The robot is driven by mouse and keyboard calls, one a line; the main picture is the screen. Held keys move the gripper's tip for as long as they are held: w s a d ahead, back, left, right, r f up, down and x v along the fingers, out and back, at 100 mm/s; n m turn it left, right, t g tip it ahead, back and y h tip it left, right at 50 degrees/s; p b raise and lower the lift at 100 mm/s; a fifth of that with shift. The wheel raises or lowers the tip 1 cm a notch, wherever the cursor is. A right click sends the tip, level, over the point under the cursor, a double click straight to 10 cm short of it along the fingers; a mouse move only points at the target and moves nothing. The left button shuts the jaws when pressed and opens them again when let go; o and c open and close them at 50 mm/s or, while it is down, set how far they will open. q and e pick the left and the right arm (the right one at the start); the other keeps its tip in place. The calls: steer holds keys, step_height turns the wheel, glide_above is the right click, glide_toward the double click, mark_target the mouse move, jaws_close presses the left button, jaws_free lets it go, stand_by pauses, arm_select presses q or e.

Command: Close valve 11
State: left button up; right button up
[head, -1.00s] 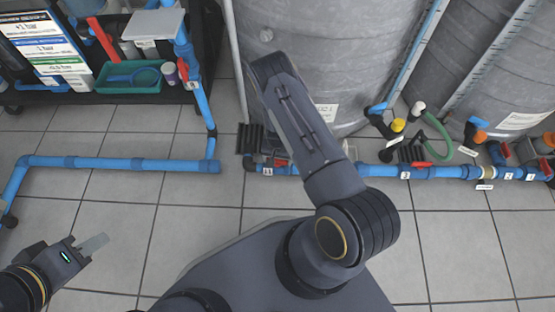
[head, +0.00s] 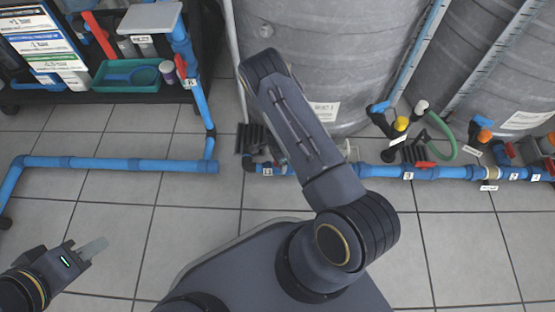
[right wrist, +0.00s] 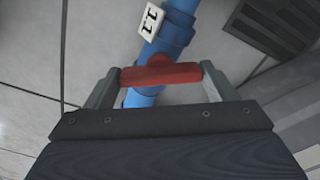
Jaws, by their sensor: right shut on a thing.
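Valve 11 has a red handle (right wrist: 160,74) on a blue pipe (right wrist: 172,36), with a white tag marked 11 (right wrist: 152,20) beside it in the right wrist view. The handle lies crosswise over the pipe. My right gripper (right wrist: 160,78) is shut on this handle, one finger at each end. In the head view the tag (head: 267,171) shows on the floor pipe, while my right arm hides the handle and the right gripper. My left gripper (head: 95,248) is over the floor at the lower left, away from the valve; its finger gap is unclear.
Large grey tanks (head: 320,60) stand behind the pipe. A dark ribbed block (head: 250,139) is close to valve 11. More valves and a green hose (head: 440,150) are at right. A shelf with a green tray (head: 125,77) is at upper left. The tiled floor in front is clear.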

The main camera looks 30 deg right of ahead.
steer(key=m, duration=0.5)
steer(key=shift+m, duration=0.3)
stand_by(0.4)
steer(key=o, duration=1)
step_height(320, 180, up, 7)
steer(key=p, duration=0.3)
steer(key=shift+r, duration=0.45)
